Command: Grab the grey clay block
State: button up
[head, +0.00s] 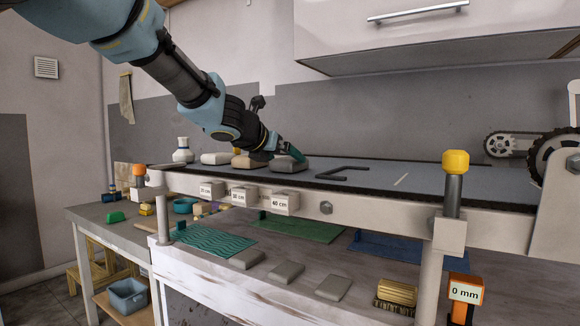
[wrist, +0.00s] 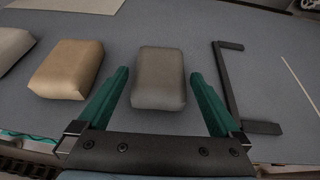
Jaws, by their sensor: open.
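The grey clay block (wrist: 160,78) lies on the dark work surface in the wrist view, rounded at its edges. My gripper (wrist: 159,75) is open, with one teal finger to the left of the block and one to the right. Both fingertips appear apart from it, and the block's near part shows between them. In the head view the grey block (head: 290,166) sits on the raised surface, with my gripper (head: 291,153) right above or at it. I cannot tell how far the fingertips are above the surface.
A tan block (wrist: 67,69) lies just left of the left finger, with a paler block (wrist: 12,46) beyond it. A black bracket (wrist: 230,90) lies close to the right finger. Labelled tags (head: 240,195) hang on the front rail. Several grey slabs (head: 284,272) lie on the lower shelf.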

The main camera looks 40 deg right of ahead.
aim_at(292, 163)
jog(key=x, duration=0.4)
jog(key=shift+d+f, duration=0.1)
jog(key=shift+f, duration=0.05)
jog(key=shift+c, duration=0.2)
jog(key=c, duration=1.5)
grip_shut()
